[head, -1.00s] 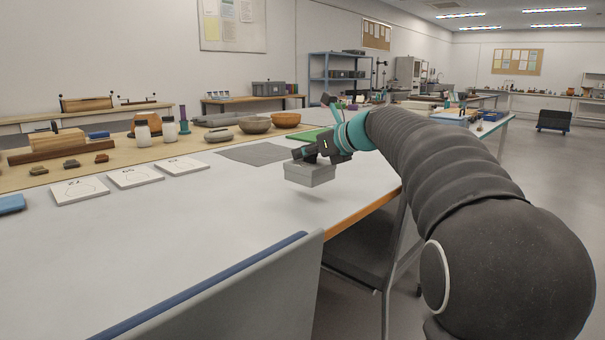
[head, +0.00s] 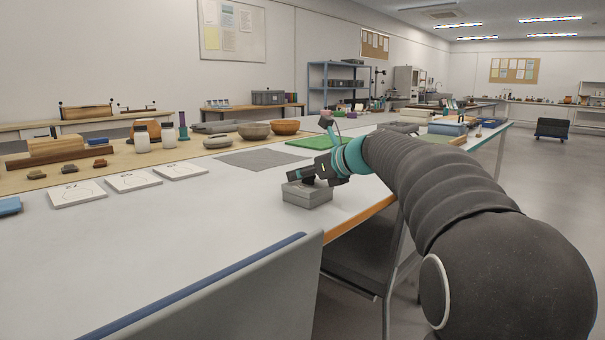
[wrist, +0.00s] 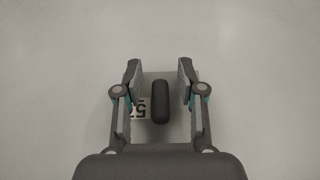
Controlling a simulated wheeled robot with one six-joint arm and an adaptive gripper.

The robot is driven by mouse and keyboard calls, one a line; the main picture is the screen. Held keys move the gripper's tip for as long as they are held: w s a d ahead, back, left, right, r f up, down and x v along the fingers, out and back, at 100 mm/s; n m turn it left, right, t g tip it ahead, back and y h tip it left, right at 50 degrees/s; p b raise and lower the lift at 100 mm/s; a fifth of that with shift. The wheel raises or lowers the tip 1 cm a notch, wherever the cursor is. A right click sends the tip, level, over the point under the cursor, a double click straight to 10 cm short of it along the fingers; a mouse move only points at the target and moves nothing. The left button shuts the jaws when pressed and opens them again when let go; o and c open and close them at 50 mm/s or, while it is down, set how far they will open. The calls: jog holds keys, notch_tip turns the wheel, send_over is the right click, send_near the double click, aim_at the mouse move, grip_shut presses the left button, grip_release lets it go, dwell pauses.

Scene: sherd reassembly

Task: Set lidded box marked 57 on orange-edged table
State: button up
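The grey lidded box (head: 307,196) rests on the white top of the orange-edged table (head: 220,235), near its orange edge. In the wrist view its pale lid (wrist: 178,135) has a dark knob and a label beginning with 5, the rest hidden behind the knob. My gripper (head: 308,176) is just above the box. In the wrist view my gripper's fingers (wrist: 159,72) stand apart on either side of the knob, with a gap on each side.
A grey mat (head: 262,158) lies behind the box, with a green mat (head: 312,143) beyond it. Several white numbered cards (head: 133,181) lie to the left. A grey panel with a blue top edge (head: 215,300) stands in front. Table surface around the box is clear.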

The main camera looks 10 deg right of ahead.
jog(key=shift+r, duration=0.1)
jog(key=shift+s+d+r, duration=0.1)
jog(key=shift+r, duration=0.05)
jog(key=p+v, duration=0.1)
jog(key=v, duration=1)
jog(key=shift+s+d+p, duration=0.25)
jog(key=shift+s+p, duration=0.05)
